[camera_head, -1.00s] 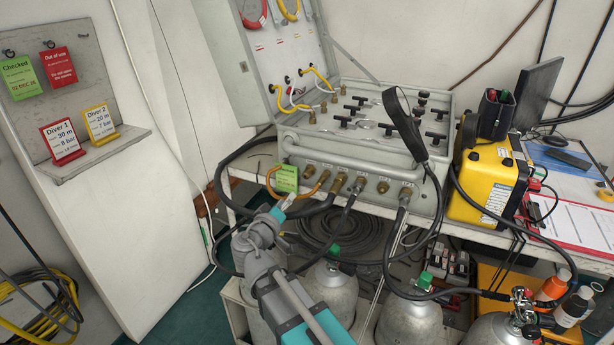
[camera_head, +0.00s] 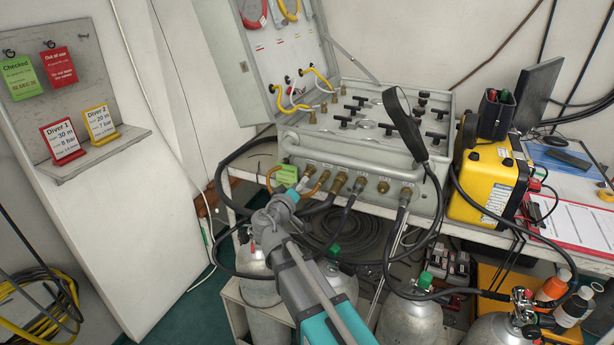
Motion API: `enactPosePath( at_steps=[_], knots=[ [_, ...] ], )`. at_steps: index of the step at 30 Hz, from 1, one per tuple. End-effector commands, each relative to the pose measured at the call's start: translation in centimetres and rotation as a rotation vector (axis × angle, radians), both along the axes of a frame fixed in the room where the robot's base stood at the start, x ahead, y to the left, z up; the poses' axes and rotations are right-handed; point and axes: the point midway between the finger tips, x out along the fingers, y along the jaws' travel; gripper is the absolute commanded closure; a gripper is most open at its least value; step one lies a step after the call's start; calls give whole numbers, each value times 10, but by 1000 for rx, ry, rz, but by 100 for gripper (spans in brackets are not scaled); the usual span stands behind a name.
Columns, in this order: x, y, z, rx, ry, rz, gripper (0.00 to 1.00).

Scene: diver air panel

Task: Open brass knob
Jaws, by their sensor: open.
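My gripper (camera_head: 291,190) is in front of the left end of the grey air panel (camera_head: 345,165), close to the green tag and the left brass fittings. Its fingertips are small and partly hidden, and I see nothing held in it. Brass fittings line the panel's front face, among them one with a hose (camera_head: 338,184) and a bare one (camera_head: 383,187). Small brass parts (camera_head: 312,117) also stand at the left of the panel's top. I cannot tell which of these is the brass knob. I cannot tell whether my gripper touches anything.
A green tag (camera_head: 287,174) hangs at the panel's left front. Black hoses (camera_head: 402,230) loop down from the fittings. Grey cylinders (camera_head: 410,322) stand below the bench. A yellow case (camera_head: 490,182) is right of the panel.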

Motion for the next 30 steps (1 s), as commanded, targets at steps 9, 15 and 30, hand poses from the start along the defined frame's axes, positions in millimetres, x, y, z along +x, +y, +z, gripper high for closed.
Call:
enactPosePath(
  at_steps=[9, 15, 30],
  knots=[
    [41, -13, 0, 0, 0, -3, 51],
    [50, -17, 0, 0, 0, 0, 51],
    [51, -18, 0, 0, 0, 0, 80]
  ],
)
